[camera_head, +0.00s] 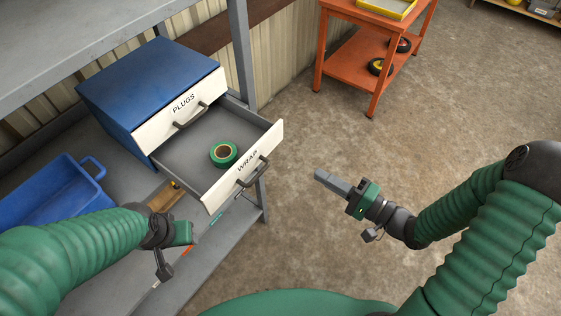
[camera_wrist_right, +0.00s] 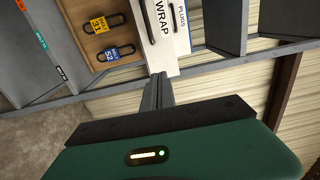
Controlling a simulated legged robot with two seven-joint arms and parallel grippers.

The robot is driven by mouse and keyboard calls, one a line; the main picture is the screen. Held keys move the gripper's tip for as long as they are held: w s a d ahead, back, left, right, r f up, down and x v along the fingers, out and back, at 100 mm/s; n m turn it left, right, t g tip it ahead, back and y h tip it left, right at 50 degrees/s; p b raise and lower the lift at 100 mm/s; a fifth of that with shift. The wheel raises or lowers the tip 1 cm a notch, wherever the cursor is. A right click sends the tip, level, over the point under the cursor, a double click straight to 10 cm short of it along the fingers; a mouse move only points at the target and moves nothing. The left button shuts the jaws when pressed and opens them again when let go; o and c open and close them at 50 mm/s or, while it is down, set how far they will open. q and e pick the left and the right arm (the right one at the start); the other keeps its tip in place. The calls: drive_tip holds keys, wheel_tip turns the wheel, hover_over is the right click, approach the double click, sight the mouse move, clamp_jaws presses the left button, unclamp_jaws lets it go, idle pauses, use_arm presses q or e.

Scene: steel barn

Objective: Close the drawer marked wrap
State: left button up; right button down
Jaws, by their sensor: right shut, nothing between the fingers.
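The drawer marked WRAP (camera_head: 218,188) is pulled well out of the blue cabinet (camera_head: 145,85). Its white front has a dark handle (camera_head: 254,174). A green tape roll (camera_head: 233,160) lies inside.
A blue bin (camera_head: 50,192) stands left on the grey bench. An orange cart (camera_head: 345,60) stands at the back.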

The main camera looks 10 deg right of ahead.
drive_tip(key=p+x, duration=0.1)
drive_tip(key=x, duration=1.3)
drive_tip(key=shift+a, duration=0.2)
drive_tip(key=shift+a+r, duration=0.1)
drive_tip(key=shift+w+a, duration=0.15)
drive_tip(key=shift+w, duration=0.05)
approach(224, 125)
drive_tip(key=r, duration=0.2)
drive_tip(key=shift+s+d+r, duration=0.4)
drive_tip(key=b+x, duration=0.2)
drive_tip(key=x, duration=0.9)
drive_tip(key=shift+w+a+b, duration=0.1)
drive_tip(key=shift+w+b, duration=0.05)
drive_tip(key=shift+b, duration=0.2)
drive_tip(key=shift+r, duration=0.2)
